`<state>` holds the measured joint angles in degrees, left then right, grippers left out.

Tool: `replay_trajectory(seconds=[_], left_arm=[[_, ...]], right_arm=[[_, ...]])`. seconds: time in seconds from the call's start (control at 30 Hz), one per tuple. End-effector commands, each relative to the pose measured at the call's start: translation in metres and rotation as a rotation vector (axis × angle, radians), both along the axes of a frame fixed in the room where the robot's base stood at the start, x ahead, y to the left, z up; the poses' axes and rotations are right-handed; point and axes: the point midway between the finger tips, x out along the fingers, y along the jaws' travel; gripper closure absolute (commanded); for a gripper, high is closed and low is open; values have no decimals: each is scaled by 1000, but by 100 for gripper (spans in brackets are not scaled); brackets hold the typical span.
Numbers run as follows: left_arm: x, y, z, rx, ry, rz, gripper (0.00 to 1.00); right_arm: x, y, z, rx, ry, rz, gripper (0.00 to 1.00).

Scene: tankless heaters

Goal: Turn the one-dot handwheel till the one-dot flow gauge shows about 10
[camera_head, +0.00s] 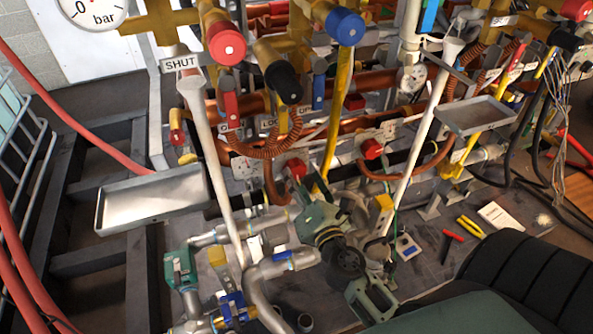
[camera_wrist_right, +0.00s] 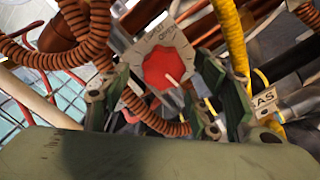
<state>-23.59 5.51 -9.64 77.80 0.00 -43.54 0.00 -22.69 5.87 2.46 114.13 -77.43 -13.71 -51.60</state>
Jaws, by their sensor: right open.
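My right gripper (camera_head: 308,200) is green and open, low in the middle of the head view. In the right wrist view its fingers (camera_wrist_right: 168,98) stand apart, with a red knob (camera_wrist_right: 167,68) on a pale lettered plate beyond them. I cannot tell whether they touch it. This looks like the red knob (camera_head: 297,168) just above the gripper in the head view. Another red knob (camera_head: 372,148) sits to its right. Small round gauges are at the left (camera_head: 245,166) and upper right (camera_head: 412,78). Dot marks and gauge readings are too small to tell. My left gripper is not in view.
Copper pipes, coiled hoses and yellow pipes crowd the space around my gripper. Metal trays stand at left (camera_head: 150,200) and right (camera_head: 475,115). A large bar gauge (camera_head: 92,10) is cut off at the top left. Red pliers (camera_head: 450,240) lie on the bench at right.

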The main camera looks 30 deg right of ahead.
Motion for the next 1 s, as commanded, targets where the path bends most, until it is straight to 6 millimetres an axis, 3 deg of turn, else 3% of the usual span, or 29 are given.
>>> replay_trajectory(seconds=[0.23, 0.6, 1.0], left_arm=[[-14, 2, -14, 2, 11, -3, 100], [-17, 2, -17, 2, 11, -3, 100], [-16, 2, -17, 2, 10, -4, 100]], right_arm=[[26, -6, 1, -1, 0, 0, 44], [30, -8, 0, 0, 1, -1, 45], [30, -7, 0, 0, 0, 0, 80]])
